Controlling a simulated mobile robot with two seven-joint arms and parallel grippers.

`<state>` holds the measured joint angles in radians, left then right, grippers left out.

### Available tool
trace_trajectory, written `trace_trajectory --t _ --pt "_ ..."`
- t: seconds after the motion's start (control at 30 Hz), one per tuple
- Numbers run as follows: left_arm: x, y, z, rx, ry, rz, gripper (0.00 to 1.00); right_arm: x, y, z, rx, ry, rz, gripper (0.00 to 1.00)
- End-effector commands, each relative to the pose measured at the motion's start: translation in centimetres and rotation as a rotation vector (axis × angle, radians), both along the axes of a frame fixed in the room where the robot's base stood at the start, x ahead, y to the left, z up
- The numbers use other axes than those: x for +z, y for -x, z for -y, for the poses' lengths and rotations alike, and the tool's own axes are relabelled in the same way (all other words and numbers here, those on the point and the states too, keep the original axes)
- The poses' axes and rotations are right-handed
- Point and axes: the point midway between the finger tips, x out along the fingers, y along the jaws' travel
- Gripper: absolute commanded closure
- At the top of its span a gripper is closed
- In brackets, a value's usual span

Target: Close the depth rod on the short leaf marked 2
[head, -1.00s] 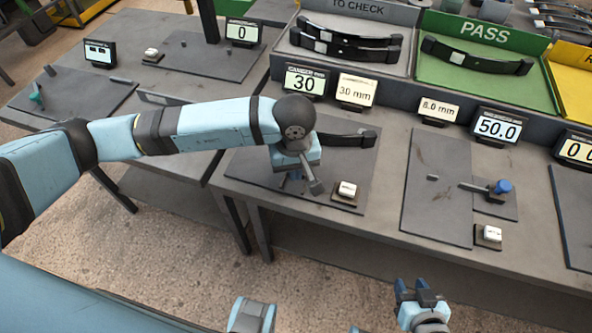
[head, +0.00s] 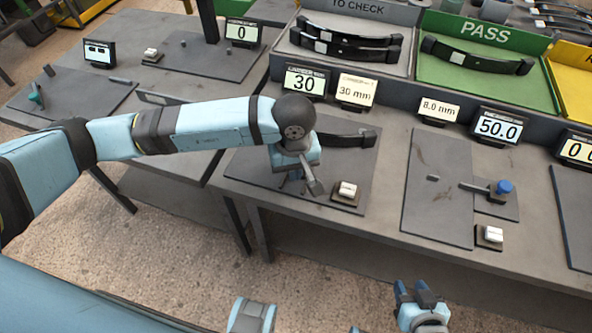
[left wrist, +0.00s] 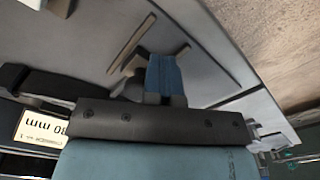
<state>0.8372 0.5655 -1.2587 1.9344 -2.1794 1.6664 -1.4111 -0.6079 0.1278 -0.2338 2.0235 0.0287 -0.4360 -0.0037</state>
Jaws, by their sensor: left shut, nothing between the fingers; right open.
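My left gripper (head: 293,180) reaches down over the dark plate in front of the display reading 30 (head: 305,83). It is shut and empty; its blue fingertips also show in the left wrist view (left wrist: 163,75). A grey bar (head: 314,180) stands tilted beside it in the head view. A dark leaf (head: 352,138) lies on the plate behind the gripper, partly hidden by my wrist; it also shows in the left wrist view (left wrist: 50,85). I can read no mark 2 on it. The depth rod cannot be told apart there. My right gripper (head: 415,288) is open and empty, in front of the bench.
A white button block (head: 347,189) sits at the plate's front right. A 30 mm card (head: 356,91) stands behind. Further right is a fixture with a blue knob (head: 503,187) and a 50.0 display (head: 497,126). Leaves lie in the grey tray and green PASS tray (head: 460,85).

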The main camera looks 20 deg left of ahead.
Motion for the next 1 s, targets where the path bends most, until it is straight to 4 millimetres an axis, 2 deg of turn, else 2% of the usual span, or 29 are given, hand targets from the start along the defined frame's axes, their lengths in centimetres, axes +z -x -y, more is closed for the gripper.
trace_trajectory --t 0.53,1.0 --pt "0.2 0.1 0.0 0.0 0.0 0.001 1.0 -0.1 0.0 0.0 0.0 -0.001 0.002 0.57" --pt "2.9 0.2 0.0 -0.001 0.0 0.001 1.0 0.7 0.0 0.0 0.0 0.0 0.001 0.57"
